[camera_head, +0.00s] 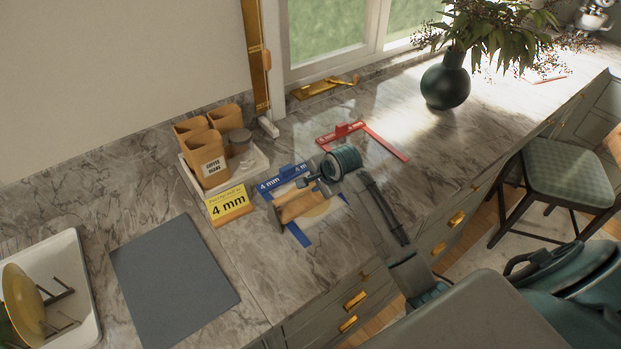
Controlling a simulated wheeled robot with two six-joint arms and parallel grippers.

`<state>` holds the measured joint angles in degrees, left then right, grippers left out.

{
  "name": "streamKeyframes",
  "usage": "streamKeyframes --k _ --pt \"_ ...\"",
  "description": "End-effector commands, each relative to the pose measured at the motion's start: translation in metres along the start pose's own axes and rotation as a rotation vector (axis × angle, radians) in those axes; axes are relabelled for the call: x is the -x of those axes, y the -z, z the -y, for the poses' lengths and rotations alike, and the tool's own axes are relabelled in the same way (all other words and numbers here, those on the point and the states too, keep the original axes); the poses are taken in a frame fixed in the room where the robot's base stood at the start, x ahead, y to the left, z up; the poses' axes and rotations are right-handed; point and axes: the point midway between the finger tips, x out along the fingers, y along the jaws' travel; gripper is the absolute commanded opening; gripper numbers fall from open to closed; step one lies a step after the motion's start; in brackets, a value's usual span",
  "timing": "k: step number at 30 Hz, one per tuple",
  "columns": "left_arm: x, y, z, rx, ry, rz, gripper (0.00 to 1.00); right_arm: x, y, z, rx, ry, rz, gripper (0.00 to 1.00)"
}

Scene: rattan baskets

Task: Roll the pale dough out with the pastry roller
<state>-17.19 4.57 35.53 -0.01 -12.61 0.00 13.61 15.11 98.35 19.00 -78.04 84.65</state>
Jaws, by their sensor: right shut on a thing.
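My right gripper (309,190) is shut on the wooden pastry roller (299,206). The roller is at the pale dough (319,209), inside or over a blue frame marked 4 mm (302,238) on the marble counter. The roller and gripper hide much of the dough, and only a pale rounded part shows at the right. I cannot tell whether the roller touches the dough. A yellow sign reading 4 mm (229,204) stands left of the frame. My left gripper is not in view.
A red frame (391,149) lies behind. A white tray (257,161) with brown canisters (208,165) stands back left. A grey mat (175,280) lies front left, beside a white tray (75,262) with a yellow plate (24,303). A dark vase (445,83) stands at the back right.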

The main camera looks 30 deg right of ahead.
Motion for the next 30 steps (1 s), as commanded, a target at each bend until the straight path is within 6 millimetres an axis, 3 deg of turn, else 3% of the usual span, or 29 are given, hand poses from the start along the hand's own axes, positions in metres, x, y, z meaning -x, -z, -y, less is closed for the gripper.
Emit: streamKeyframes --k 10,30 --pt "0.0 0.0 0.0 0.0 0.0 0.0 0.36 0.009 0.0 -0.015 0.001 0.002 -0.001 0.0" --pt "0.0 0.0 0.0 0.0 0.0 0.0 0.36 -0.02 -0.001 0.022 0.0 -0.002 0.001 0.0"
